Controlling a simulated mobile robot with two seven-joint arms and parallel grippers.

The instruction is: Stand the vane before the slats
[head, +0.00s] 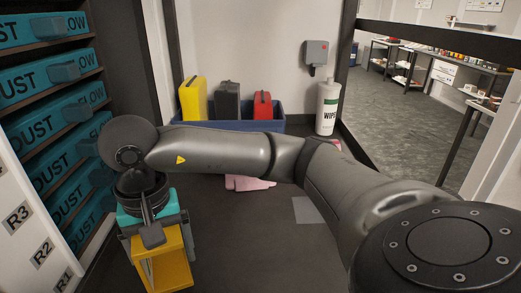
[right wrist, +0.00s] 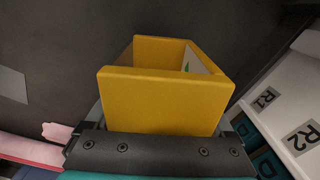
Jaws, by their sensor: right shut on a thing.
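A yellow angular piece (head: 172,270) with upright walls, likely the vane, hangs under my right gripper (head: 156,226). In the right wrist view, the yellow piece (right wrist: 160,102) sits between the jaws of my right gripper (right wrist: 160,132), which is shut on it. A pale sheet with a green mark shows inside its walls. Teal slats (head: 45,75) lettered DUST and LOW stand in a rack at the left of the head view, with the gripper to their right, apart from them. Whether the piece touches the dark bench is unclear. My left gripper is out of view.
A blue bin (head: 275,127) at the back holds a yellow, a dark and a red container. A white wipes bottle (head: 327,106) stands beside it. A pink cloth (head: 245,183) and a grey patch (head: 308,210) lie on the bench. A white panel (head: 35,225) labelled R1 to R3 borders the left.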

